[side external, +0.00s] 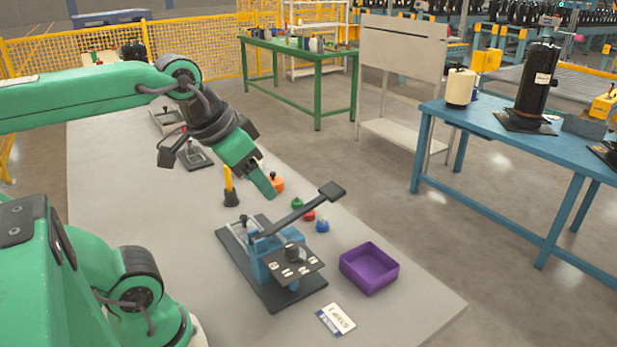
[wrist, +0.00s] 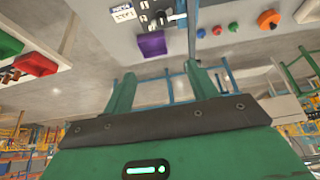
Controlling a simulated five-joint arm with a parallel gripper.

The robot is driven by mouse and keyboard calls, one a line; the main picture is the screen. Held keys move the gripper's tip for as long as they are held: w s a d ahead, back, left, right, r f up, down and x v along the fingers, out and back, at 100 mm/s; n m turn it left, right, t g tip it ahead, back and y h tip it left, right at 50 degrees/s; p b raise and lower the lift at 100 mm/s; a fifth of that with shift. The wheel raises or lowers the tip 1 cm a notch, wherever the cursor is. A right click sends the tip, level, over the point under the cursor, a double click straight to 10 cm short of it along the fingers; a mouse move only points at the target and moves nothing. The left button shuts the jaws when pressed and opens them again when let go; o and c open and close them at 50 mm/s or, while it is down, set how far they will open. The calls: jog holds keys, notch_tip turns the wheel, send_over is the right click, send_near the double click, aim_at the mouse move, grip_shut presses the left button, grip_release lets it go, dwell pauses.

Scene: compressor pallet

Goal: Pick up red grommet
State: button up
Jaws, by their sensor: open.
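The small red grommet (side external: 309,215) lies on the grey table between the green grommet (side external: 297,203) and the blue grommet (side external: 322,225), partly behind a black lever. In the wrist view, the red grommet (wrist: 217,30) sits in the same row, right of and above my fingers. My gripper (side external: 269,188) is above the table, up and left of the red grommet in the side view, near an orange knobbed piece (side external: 277,184). In the wrist view, my gripper (wrist: 160,70) shows two green fingers spread apart with nothing between them.
A blue press-like fixture (side external: 262,262) on a dark base stands in front of the grommets, its black-ended lever (side external: 310,205) reaching over near them. A purple tray (side external: 369,268) stands to the right. A yellow-handled tool (side external: 229,187) stands upright at the left.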

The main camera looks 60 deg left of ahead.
jog(key=w+a+r+n+g, duration=0.1)
jog(key=w+a+r, duration=0.25)
jog(key=w, duration=0.35)
jog(key=n+g, duration=0.3)
jog(key=g, duration=0.2)
send_over(309, 215)
jog(key=a, duration=0.1)
notch_tip(309, 215, down, 4)
jog(key=f, duration=1.6)
jog(key=w+f, duration=0.1)
jog(key=f, duration=0.6)
jog(key=shift+a+f, duration=0.2)
jog(key=shift+f, duration=0.2)
jog(key=shift+f, duration=2.6)
jog(key=c, duration=1.1)
